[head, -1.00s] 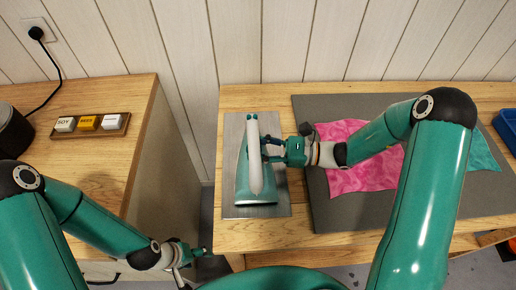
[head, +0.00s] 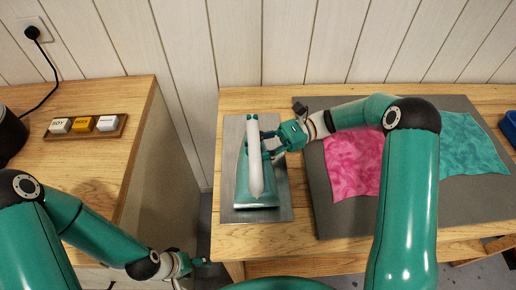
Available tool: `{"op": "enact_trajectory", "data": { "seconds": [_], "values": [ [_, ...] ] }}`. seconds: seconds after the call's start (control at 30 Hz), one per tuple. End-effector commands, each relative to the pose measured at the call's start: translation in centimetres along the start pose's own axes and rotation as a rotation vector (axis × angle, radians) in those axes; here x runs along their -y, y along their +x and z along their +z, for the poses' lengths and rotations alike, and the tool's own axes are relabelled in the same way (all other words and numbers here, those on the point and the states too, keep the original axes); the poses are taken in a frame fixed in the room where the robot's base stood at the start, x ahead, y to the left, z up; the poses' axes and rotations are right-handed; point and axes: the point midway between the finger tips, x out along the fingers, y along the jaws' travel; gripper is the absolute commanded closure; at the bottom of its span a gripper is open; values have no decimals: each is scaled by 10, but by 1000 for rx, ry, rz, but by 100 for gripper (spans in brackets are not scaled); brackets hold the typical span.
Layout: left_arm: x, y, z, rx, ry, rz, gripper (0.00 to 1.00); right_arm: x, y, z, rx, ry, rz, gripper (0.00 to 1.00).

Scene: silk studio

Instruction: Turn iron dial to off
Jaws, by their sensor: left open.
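A teal iron with a pale handle (head: 255,165) rests on a metal plate (head: 232,208) at the left of the right-hand table. Its dial cannot be made out. My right gripper (head: 270,143) is at the right side of the handle, near its upper half. Its fingers partly hide the iron there, and whether they touch it or are open is unclear. My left gripper (head: 197,262) is open and low, in front of the gap between the two tables, well away from the iron.
A grey mat (head: 318,205) right of the iron bears a pink cloth (head: 350,165) and a teal cloth (head: 470,145). A wooden tray (head: 72,134) with several small labelled blocks sits on the left cabinet. A blue bin (head: 509,127) stands at the far right.

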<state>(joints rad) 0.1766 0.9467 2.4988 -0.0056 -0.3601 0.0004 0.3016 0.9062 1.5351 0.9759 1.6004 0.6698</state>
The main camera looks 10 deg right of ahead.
Motion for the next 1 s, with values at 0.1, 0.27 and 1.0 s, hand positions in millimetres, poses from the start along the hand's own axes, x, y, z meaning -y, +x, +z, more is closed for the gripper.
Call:
{"op": "enact_trajectory", "data": {
  "seconds": [0.1, 0.27, 1.0],
  "values": [
    [0, 0, 0, 0, 0, 0, 35, 0, 0, 1, 3, -1, 3, 92],
    [0, 0, 0, 0, 0, 0, 35, 0, 0, 1, 3, -1, 2, 92],
    [0, 0, 0, 0, 0, 0, 35, 1, -19, 0, 2, -2, -3, 35]
  ]
}}
